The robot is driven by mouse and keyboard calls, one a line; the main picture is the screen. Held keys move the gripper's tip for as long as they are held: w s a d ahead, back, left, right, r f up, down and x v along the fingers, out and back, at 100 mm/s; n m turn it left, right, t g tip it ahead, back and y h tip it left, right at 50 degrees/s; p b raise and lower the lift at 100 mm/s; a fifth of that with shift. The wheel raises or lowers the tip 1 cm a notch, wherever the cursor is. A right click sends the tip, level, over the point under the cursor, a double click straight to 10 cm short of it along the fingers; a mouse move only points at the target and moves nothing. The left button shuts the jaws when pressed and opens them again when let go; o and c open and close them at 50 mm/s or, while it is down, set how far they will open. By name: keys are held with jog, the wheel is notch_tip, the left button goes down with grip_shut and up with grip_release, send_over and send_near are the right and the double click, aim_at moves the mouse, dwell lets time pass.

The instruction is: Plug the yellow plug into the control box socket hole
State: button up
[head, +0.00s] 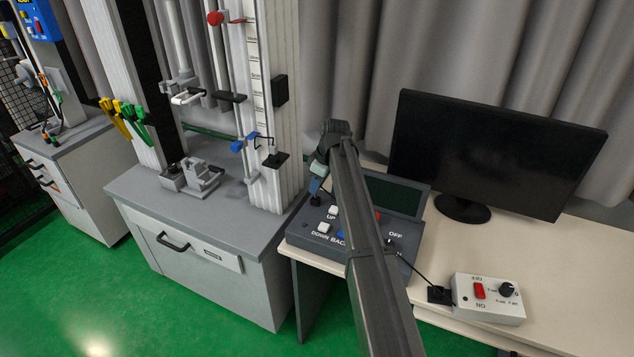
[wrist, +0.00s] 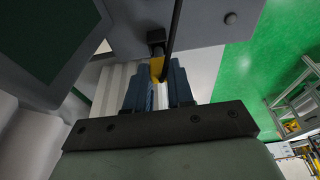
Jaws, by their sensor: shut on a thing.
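The grey control box (head: 300,237) stands on the left part of the desk, with a dark green screen, UP, DOWN and BACK buttons and OFF lettering. My gripper (head: 316,188) points down at the box's left back edge. In the wrist view its blue fingers (wrist: 158,88) are shut on the yellow plug (wrist: 157,68), which shows between the fingertips. A dark cable runs from near the plug. The control box (wrist: 215,22) also shows close to the fingers in that view. I cannot make out the socket hole, and my arm hides part of the box.
A black monitor (head: 495,150) stands behind on the desk (head: 460,250). A white box (head: 490,298) with a red switch and black knob lies at the front right. The drop tower's grey cabinet (head: 190,225) is left of the control box. A grey curtain hangs behind.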

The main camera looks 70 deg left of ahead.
jog(key=shift+f, duration=0.7)
jog(key=shift+f, duration=0.4)
dwell(0.3)
jog(key=o, duration=0.9)
jog(key=v, duration=1.3)
jog(key=shift+r, duration=0.4)
